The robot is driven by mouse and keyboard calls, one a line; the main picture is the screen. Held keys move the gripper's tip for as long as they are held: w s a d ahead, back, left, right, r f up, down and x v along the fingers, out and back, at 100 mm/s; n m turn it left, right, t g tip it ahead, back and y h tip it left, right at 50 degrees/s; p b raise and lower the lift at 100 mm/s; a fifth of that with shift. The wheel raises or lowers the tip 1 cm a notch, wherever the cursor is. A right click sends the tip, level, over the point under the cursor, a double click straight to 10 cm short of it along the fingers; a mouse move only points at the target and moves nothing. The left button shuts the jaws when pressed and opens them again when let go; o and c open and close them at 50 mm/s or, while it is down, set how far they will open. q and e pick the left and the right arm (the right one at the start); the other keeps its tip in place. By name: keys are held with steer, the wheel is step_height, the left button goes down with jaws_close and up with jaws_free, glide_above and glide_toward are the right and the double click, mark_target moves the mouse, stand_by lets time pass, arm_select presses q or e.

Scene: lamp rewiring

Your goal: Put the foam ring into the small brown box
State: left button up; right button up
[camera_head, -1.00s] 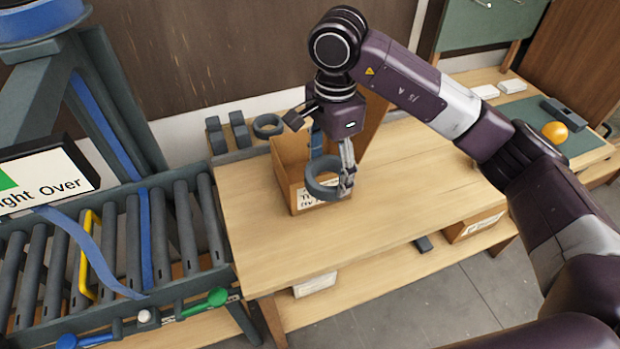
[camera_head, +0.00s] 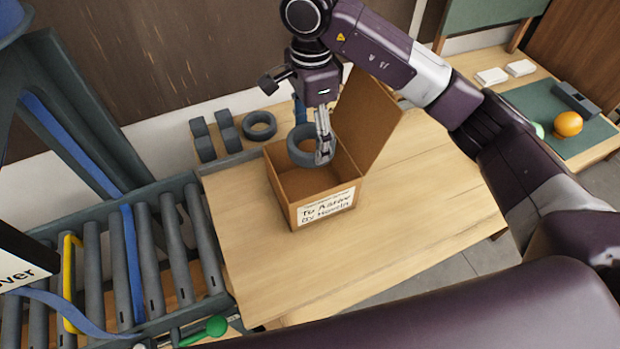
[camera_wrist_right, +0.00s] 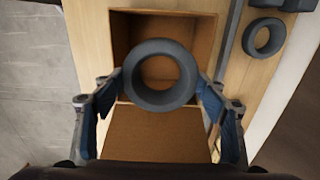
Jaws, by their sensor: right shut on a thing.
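The dark grey foam ring (camera_head: 296,156) is held in my right gripper (camera_head: 323,142), above the small brown box (camera_head: 328,208). The box is open, with a handwritten label on its front and its lid flap (camera_head: 368,115) standing up to the right. In the right wrist view the ring (camera_wrist_right: 159,103) sits between the two fingers and overlaps the box opening (camera_wrist_right: 205,42). The box floor shows through the ring's hole and looks empty where visible. I cannot tell the exact height of the ring over the rim. My left gripper is not in view.
Behind the box, another grey ring (camera_head: 259,126) and grey blocks (camera_head: 226,131) lie on a ledge. A roller conveyor (camera_head: 148,262) stands at the left. An orange ball (camera_head: 568,124) rests on a green mat at the right. The wooden table (camera_head: 430,190) right of the box is clear.

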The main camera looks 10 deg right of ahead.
step_height(320, 180, down, 12)
steer(key=p, duration=0.3)
steer(key=shift+r, duration=0.1)
step_height(320, 180, down, 4)
steer(key=shift+f+p, duration=0.1)
steer(key=shift+p, duration=0.5)
steer(key=shift+f, duration=0.2)
steer(key=o, duration=0.8)
